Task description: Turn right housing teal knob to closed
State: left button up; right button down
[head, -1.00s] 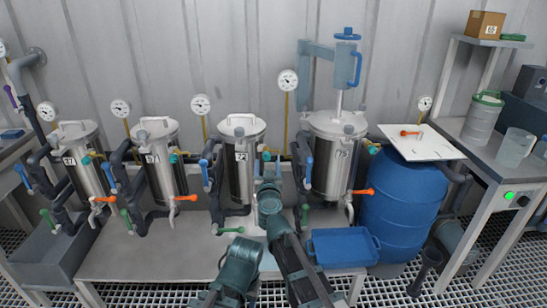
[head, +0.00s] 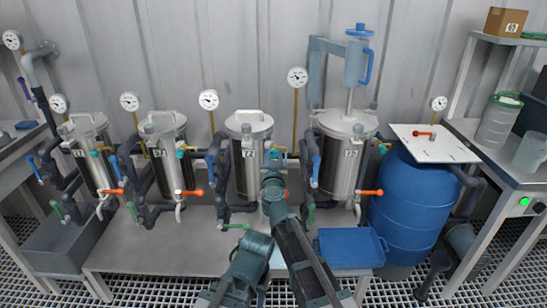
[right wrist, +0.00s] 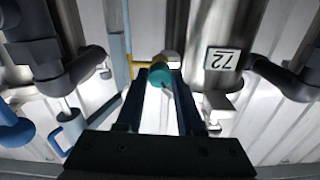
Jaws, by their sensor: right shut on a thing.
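The right housing is a steel canister (head: 246,180) with a domed lid, labelled 72, on the bench. Its teal knob (right wrist: 160,77) shows in the right wrist view between my right gripper's two fingers (right wrist: 165,84). The gripper is shut on the knob. In the head view my right gripper (head: 276,162) reaches up to the right of the canister and largely hides the knob. My left gripper does not show.
Two similar steel housings (head: 165,170) stand to the left. A large steel vessel (head: 340,165), a blue tray (head: 353,261) and a blue drum (head: 410,205) are at the right. Dark pipes with blue-handled valves (head: 219,170) flank the housing.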

jog(key=shift+m, duration=0.3)
jog(key=m, duration=1.1)
jog(key=shift+d+m, duration=0.1)
jog(key=shift+m, duration=0.3)
jog(key=m, duration=0.5)
jog(key=shift+f+m, duration=0.1)
jog(key=shift+m, duration=0.2)
jog(key=m, duration=0.5)
jog(key=shift+s+m, duration=0.1)
jog(key=shift+m, duration=0.5)
jog(key=c, duration=0.5)
grip_release()
